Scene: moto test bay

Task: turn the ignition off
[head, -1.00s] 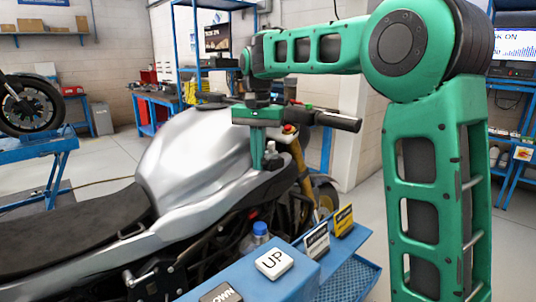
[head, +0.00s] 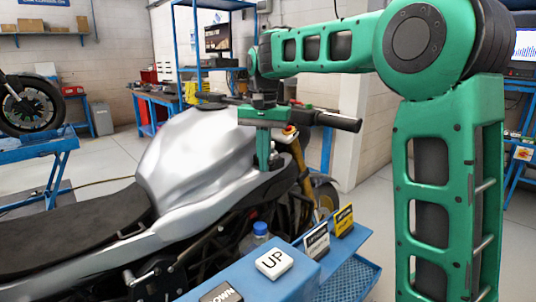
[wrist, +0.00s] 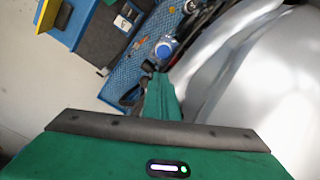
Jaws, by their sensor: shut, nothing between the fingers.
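The motorcycle stands in the middle of the head view, with its silver tank (head: 185,150) and black right-hand bar grip (head: 338,121). My green gripper (head: 264,165) points down just in front of the tank, over the dark area near the steering head. Its fingers are together and nothing shows between them. In the wrist view the shut fingers (wrist: 157,78) are beside the silver tank (wrist: 245,75). I cannot make out the ignition or a key; the fingers cover part of that area. A small red switch (head: 289,128) shows on the bar to the right of the fingers.
A blue bench with an UP button (head: 275,263), signs (head: 343,219) and a blue-capped bottle (head: 259,230) stands close in front of the motorcycle. The bar grip lies close right of my gripper. Clear floor lies beyond the front wheel.

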